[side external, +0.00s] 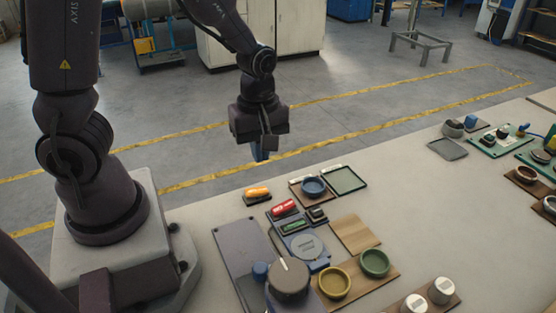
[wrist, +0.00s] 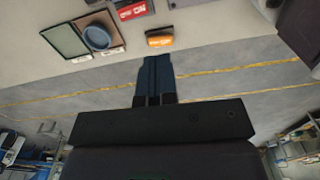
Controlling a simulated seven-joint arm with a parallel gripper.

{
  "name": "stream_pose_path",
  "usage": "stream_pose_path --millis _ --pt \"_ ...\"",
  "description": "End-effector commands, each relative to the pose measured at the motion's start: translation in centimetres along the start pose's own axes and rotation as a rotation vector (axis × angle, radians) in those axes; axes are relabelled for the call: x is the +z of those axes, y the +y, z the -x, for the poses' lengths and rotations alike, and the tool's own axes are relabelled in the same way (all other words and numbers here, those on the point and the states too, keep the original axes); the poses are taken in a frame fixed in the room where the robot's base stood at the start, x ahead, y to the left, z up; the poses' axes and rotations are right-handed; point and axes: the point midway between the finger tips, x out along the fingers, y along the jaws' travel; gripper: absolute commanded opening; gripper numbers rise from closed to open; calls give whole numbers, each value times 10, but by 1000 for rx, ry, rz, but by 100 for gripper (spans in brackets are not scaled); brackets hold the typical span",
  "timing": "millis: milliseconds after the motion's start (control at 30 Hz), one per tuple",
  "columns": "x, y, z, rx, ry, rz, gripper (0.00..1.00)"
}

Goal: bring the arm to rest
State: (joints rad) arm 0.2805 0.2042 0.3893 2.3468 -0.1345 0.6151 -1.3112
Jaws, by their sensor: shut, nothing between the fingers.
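My gripper (side external: 262,154) hangs from my arm, pointing down, over the far edge of the table, with the grey floor behind it in the side external view. In the wrist view its fingers (wrist: 155,70) are together, with nothing between them. The fingertips are apart from everything on the table. The nearest thing is an orange piece on a dark base (side external: 257,194), which also shows just beyond the fingertips in the wrist view (wrist: 159,38).
The pale table (side external: 440,220) holds a blue round dish (side external: 314,186), a red piece (side external: 284,207), a panel with a dark knob (side external: 288,277), and yellow (side external: 334,283) and green (side external: 374,262) bowls. Green boards (side external: 498,138) lie far right. The table's middle right is clear.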

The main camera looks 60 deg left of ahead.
Motion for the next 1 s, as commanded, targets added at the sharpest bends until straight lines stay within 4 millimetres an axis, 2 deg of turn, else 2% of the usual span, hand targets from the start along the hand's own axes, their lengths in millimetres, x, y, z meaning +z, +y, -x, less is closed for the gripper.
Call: stream_pose_path --millis 167,267,467,600,733,933,967,1000 --pt "5 -11 0 -46 -16 -288 0" --pt "14 -18 15 -31 -40 -541 0" --pt "28 -34 68 100 -23 -1070 0" --pt "32 -50 108 204 83 -1366 0" --pt "32 -65 138 275 220 -1515 0" --pt "30 -77 166 356 368 -1513 0" --pt "30 -77 169 363 380 -1508 5" --pt "29 -78 171 369 390 -1501 14"
